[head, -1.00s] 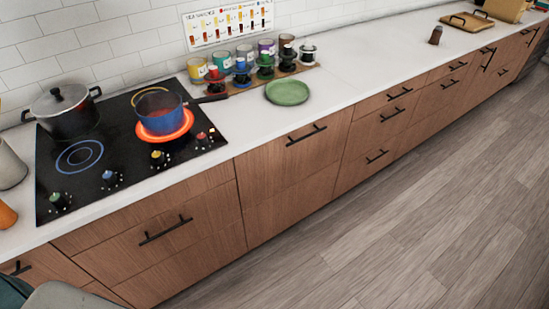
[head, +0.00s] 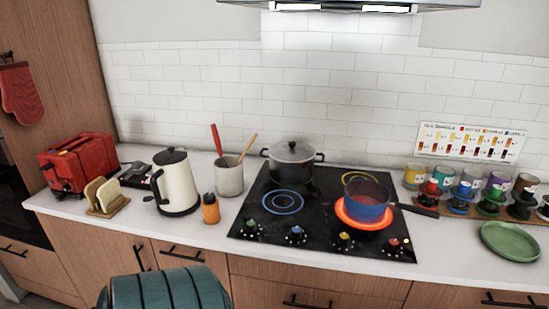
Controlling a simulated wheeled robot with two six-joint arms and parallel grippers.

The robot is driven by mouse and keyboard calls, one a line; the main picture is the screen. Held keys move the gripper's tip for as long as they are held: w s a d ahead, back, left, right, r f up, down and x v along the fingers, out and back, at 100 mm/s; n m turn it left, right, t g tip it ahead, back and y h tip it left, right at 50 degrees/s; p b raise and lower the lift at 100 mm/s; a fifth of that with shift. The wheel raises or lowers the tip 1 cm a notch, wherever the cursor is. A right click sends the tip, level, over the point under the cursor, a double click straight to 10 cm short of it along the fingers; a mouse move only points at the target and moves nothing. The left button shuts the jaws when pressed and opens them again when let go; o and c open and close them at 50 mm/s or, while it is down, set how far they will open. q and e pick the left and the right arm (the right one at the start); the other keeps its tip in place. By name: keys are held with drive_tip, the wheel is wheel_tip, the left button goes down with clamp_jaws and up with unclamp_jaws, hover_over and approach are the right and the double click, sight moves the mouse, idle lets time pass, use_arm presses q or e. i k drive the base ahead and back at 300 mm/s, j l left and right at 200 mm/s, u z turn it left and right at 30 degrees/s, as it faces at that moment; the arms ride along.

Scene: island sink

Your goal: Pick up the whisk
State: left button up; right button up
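I cannot make out a whisk for certain. A light grey utensil crock (head: 229,178) stands on the counter left of the cooktop. A red-handled utensil (head: 216,140) and a wooden-handled utensil (head: 246,149) stick up out of it. Their lower ends are hidden inside the crock, so I cannot tell whether either is the whisk. Neither of my grippers shows in the head view.
A cream kettle (head: 175,182), an orange bottle (head: 210,209), a toast rack (head: 104,198) and a red toaster (head: 78,163) stand near the crock. The cooktop (head: 290,238) holds a lidded pot (head: 292,165) and a blue pan (head: 367,201) on a glowing burner.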

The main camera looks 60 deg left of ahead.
sight(216, 138)
drive_tip(key=u, duration=2.35)
